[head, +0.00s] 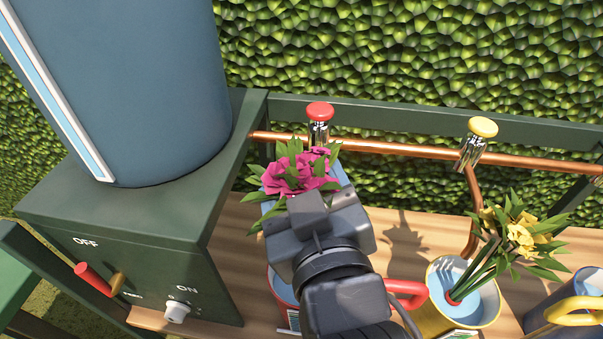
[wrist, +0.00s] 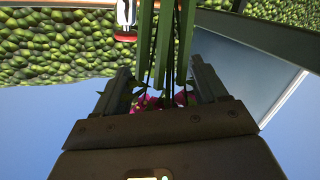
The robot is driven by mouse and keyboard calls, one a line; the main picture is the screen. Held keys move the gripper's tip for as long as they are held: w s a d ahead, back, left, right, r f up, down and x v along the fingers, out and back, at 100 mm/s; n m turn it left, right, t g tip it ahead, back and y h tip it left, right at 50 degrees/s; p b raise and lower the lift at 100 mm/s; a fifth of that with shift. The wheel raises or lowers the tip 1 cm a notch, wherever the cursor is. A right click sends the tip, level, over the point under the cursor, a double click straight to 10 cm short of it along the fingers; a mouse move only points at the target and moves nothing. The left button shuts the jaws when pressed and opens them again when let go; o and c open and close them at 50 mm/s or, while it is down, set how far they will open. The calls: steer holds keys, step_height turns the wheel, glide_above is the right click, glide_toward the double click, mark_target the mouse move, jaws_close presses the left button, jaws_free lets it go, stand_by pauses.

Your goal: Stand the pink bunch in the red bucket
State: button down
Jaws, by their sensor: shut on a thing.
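The pink bunch (head: 288,173) has magenta flowers and green leaves, and shows just beyond my gripper (head: 312,200) in the head view. In the wrist view its green stems (wrist: 168,45) run between the fingers of my gripper (wrist: 165,88), with bits of pink behind them. My gripper is shut on the bunch. The red bucket (head: 283,288) stands on the shelf below my gripper, mostly hidden by my arm; its red handle (head: 407,292) sticks out to the right. Whether the stem ends are inside the bucket cannot be seen.
A yellow bucket (head: 437,310) holding a yellow bunch (head: 522,238) stands to the right, then a blue bucket (head: 540,318). A red-topped tap (head: 319,112) and a yellow-topped tap (head: 482,128) sit on a copper pipe behind. A large blue tank (head: 150,90) rises at left.

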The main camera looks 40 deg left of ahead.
steer(key=shift+f+b, duration=1.05)
steer(key=shift+f, duration=0.65)
jaws_free()
steer(key=v, duration=0.7)
steer(key=shift+s+d+b, duration=0.2)
steer(key=shift+d+b, duration=0.1)
steer(key=shift+d, duration=0.05)
